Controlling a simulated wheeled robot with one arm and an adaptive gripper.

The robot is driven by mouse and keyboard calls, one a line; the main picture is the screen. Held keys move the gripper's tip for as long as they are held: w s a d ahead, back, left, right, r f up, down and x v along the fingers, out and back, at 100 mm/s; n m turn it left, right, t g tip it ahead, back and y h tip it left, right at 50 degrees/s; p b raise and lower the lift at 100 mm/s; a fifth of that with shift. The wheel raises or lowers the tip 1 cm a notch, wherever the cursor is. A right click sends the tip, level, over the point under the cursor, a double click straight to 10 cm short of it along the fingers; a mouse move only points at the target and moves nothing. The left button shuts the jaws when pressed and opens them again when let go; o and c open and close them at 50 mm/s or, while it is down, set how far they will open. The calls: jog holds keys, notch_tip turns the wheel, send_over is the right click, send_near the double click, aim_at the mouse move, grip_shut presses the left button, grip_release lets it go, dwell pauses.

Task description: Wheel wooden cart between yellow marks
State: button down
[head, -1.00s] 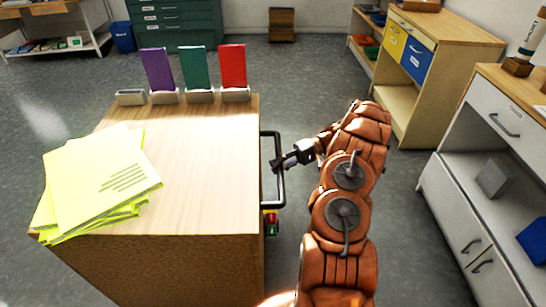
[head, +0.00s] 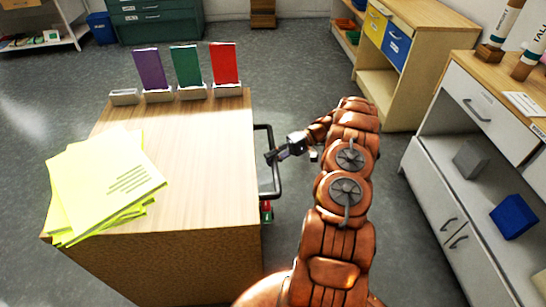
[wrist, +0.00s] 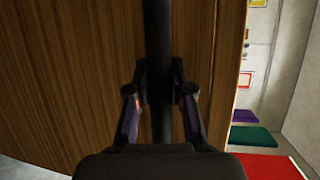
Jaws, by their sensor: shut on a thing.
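The wooden cart (head: 215,160) stands at the left of the head view, with a pale wood top and brown side. A black bar handle (head: 278,182) sticks out from its right side. My gripper (head: 272,157) is shut on this handle. In the wrist view the handle (wrist: 158,40) runs down between the two fingers (wrist: 160,100), against the cart's wood-grained side (wrist: 70,80). The cart's wheels are hidden. I see no yellow marks on the visible floor.
Yellow sheets (head: 105,185) and purple, green and red upright cards (head: 224,64) rest on the cart. A white cabinet (head: 440,190) and wooden shelf unit (head: 432,28) line the right side. A green drawer cabinet (head: 155,20) stands behind. Grey floor (head: 300,60) is open beyond the cart.

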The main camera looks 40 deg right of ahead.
jog(key=c, duration=1)
grip_release()
